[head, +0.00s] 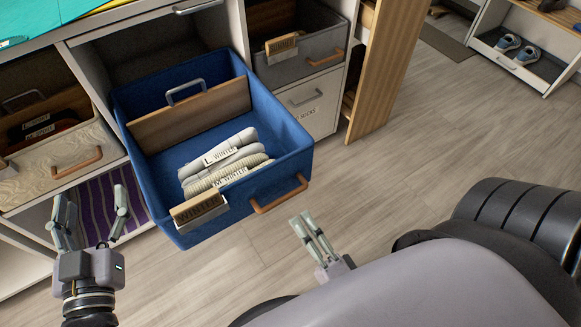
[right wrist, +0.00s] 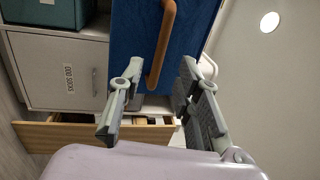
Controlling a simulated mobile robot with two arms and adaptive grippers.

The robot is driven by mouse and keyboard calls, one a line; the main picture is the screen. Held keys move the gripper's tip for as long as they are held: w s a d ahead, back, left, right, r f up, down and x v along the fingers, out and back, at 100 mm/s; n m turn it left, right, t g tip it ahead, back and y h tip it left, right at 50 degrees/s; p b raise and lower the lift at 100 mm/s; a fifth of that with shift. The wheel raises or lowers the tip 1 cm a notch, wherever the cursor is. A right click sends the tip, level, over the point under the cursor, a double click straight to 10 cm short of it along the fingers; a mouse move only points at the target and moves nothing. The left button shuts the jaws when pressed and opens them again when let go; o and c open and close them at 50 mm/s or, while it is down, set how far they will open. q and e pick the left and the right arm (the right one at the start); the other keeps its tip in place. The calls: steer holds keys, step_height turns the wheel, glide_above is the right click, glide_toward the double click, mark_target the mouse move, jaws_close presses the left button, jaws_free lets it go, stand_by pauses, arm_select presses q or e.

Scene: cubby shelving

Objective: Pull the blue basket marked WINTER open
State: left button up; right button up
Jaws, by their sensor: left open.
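The blue basket (head: 145,185) is pulled well out of its cubby. Its front carries a wooden tag reading WINTER (head: 200,207) and a brown bar handle (head: 280,195). Folded pale knitwear (head: 222,160) and a wooden divider (head: 190,117) are inside. My right gripper (head: 304,220) is just in front of and below the handle, apart from it in the head view. In the right wrist view its fingers (right wrist: 160,88) are spread with nothing gripped, and the handle (right wrist: 164,40) shows beyond and between them. My left gripper (head: 92,200) is open and empty, left of the basket.
A grey basket (head: 325,55) sits to the right above a grey drawer (head: 310,100). A wooden panel (head: 385,70) stands out from the shelving. A pale bin with a brown handle (head: 75,165) is at left. The floor (head: 410,130) to the right is clear.

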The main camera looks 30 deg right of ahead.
steer(key=s, duration=0.4)
steer(key=shift+s+d+f, duration=0.1)
steer(key=shift+f, duration=0.3)
